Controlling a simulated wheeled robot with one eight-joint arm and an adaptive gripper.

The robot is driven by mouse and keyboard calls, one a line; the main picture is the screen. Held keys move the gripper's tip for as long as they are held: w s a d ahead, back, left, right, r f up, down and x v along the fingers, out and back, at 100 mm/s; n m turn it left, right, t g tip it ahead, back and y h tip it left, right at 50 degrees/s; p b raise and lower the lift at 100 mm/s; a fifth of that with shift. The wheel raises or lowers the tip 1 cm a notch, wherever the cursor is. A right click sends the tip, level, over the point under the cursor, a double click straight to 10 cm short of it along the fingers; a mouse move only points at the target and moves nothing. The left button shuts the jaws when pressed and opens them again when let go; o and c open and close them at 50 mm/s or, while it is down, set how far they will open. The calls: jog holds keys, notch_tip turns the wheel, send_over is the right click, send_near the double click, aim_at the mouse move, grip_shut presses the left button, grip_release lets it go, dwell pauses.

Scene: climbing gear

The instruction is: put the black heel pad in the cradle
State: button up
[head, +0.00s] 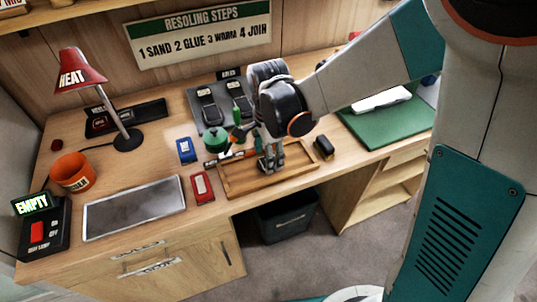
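My gripper (271,166) points down over the wooden tray (293,178) at the front middle of the bench. Its fingertips are small in the view, and I cannot tell whether they are apart or hold anything. A small black block (324,147) lies just right of the tray; it may be the black heel pad, but its kind is not clear. A dark labelled holder (150,112) with small dark and red pieces lies at the back left. I cannot tell for sure which thing is the cradle.
A red heat lamp (83,80), orange mug (73,172), grey plate (133,208) and black switch box (43,238) fill the left. Blue (186,151) and red (202,187) blocks lie left of the tray. Dark soles (208,106) are behind; a green mat (390,125) is right.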

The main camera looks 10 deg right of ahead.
notch_tip(320, 180, up, 10)
jog(key=p, duration=0.7)
jog(key=shift+r, duration=0.25)
jog(key=shift+c, duration=0.2)
